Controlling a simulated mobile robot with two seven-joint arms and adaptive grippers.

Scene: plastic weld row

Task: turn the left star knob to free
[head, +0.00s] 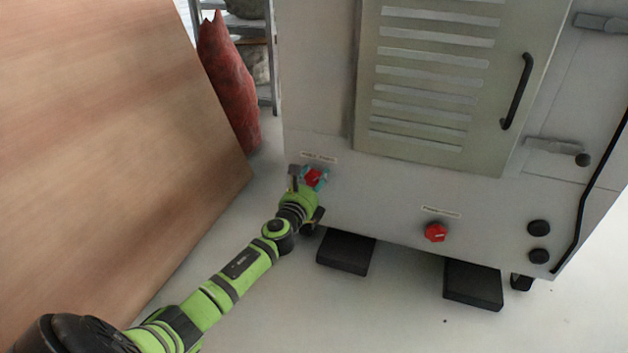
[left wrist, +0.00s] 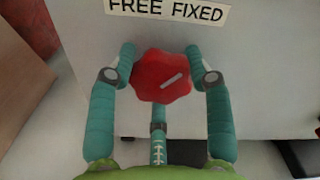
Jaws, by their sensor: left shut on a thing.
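The left star knob (head: 314,177) is red and sits low on the left side of the grey machine front. In the left wrist view the knob (left wrist: 162,76) is large, with a pale slanted mark pointing up and to the right. A label (left wrist: 168,10) reading FREE FIXED is above it. My left gripper (head: 312,178) is at the knob, and in the left wrist view its teal fingers (left wrist: 161,70) are on both sides of the knob, closed on it. My right gripper is not in view.
A second red knob (head: 435,232) is to the right on the machine (head: 400,190). A louvred door (head: 440,80) with a black handle (head: 517,92) is above. A wooden panel (head: 110,130) stands close on the left. Black blocks (head: 345,251) lie under the machine.

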